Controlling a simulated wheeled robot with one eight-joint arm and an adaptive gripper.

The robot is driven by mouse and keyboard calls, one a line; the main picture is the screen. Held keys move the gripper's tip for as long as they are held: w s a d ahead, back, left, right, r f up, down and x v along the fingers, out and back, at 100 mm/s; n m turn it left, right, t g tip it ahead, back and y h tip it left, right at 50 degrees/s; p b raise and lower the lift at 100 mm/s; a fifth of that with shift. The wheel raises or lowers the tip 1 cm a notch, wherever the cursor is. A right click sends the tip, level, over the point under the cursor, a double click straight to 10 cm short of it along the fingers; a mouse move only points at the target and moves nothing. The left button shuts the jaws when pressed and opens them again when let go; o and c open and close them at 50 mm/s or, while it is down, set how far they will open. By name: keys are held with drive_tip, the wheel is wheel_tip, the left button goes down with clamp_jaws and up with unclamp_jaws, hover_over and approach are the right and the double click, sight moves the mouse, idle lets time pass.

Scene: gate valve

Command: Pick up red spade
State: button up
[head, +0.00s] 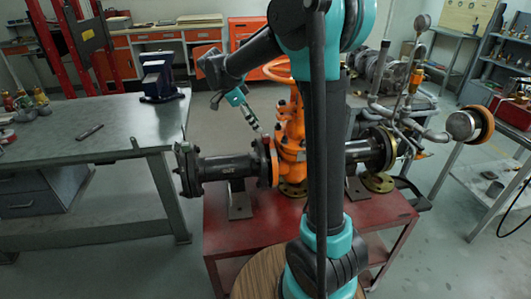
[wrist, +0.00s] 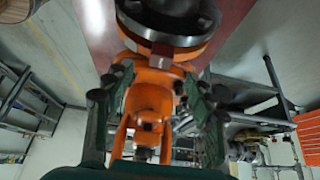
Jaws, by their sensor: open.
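I cannot make out a separate red spade with certainty in either view. The orange gate valve (head: 290,135) stands on the red table (head: 245,232) between two dark flanged pipes, partly hidden by my arm. My gripper (head: 259,130) is just left of the valve in the head view, pointing down toward the flange joint. In the wrist view my gripper (wrist: 158,115) is open, with one finger on each side of the orange valve body (wrist: 150,95). A dark round flange (wrist: 165,25) shows above it. I cannot tell whether the fingers touch the valve.
The left workbench (head: 95,130) carries a dark blue vise (head: 158,78) and a flat grey bar (head: 90,132). A brass ring (head: 378,182) lies on the red table. Pipework with a gauge (head: 464,124) stands at right. The floor between workbench and red table is clear.

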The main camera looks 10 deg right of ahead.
sight(265, 135)
drive_tip(key=shift+x, duration=3.4)
drive_tip(key=shift+r, duration=0.1)
clamp_jaws()
